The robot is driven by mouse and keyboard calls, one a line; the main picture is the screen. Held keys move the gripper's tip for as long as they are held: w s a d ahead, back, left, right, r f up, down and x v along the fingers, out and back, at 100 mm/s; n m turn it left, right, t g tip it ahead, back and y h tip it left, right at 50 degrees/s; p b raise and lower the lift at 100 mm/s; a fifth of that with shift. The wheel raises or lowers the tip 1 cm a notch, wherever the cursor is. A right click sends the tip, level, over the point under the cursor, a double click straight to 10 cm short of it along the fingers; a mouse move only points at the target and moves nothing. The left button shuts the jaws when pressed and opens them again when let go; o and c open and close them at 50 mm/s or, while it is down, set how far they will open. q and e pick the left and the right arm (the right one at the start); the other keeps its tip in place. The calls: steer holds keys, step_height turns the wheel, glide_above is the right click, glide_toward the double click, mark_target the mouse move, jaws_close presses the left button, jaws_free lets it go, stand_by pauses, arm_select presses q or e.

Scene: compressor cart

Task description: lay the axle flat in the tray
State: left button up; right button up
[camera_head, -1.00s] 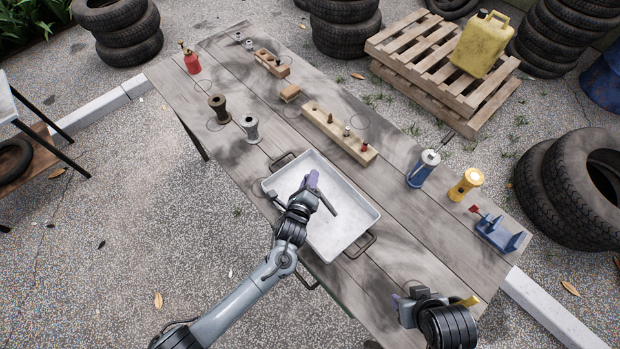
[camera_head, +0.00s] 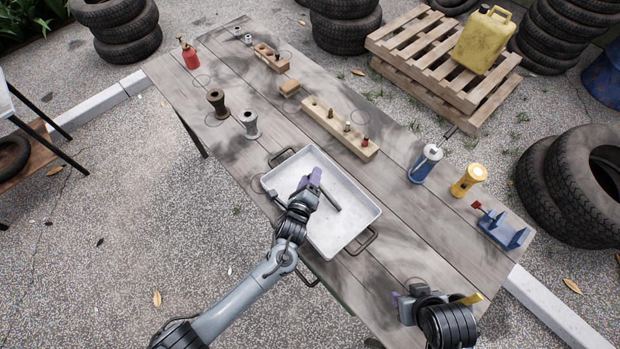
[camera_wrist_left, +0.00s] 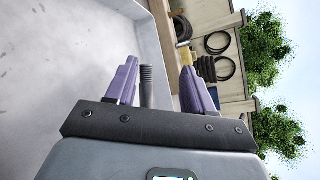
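The axle (camera_head: 331,199), a dark thin rod, appears to lie on the floor of the light metal tray (camera_head: 362,232), its upper end hidden by my left gripper (camera_head: 314,179). In the left wrist view the gripper's purple fingers (camera_wrist_left: 159,80) stand apart. The ribbed axle (camera_wrist_left: 147,86) shows between them, nearer the left finger, with a gap to the right one. My left gripper is low over the tray. My right gripper (camera_head: 398,298) is by the table's near right part; its fingers are mostly hidden.
A wooden block with pegs (camera_head: 340,131) stands behind the tray. A blue cylinder (camera_head: 424,164), a yellow cylinder (camera_head: 468,181) and a blue stand (camera_head: 501,231) are to the right. Two spools, one brown (camera_head: 218,105) and one grey (camera_head: 250,124), stand left of the tray.

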stand_by(0.3)
arm_select(q)
steer(key=shift+s, duration=0.3)
steer(key=p+v, duration=0.2)
steer(key=v, duration=0.8)
steer(key=shift+s, duration=0.1)
steer(key=shift+r, duration=0.1)
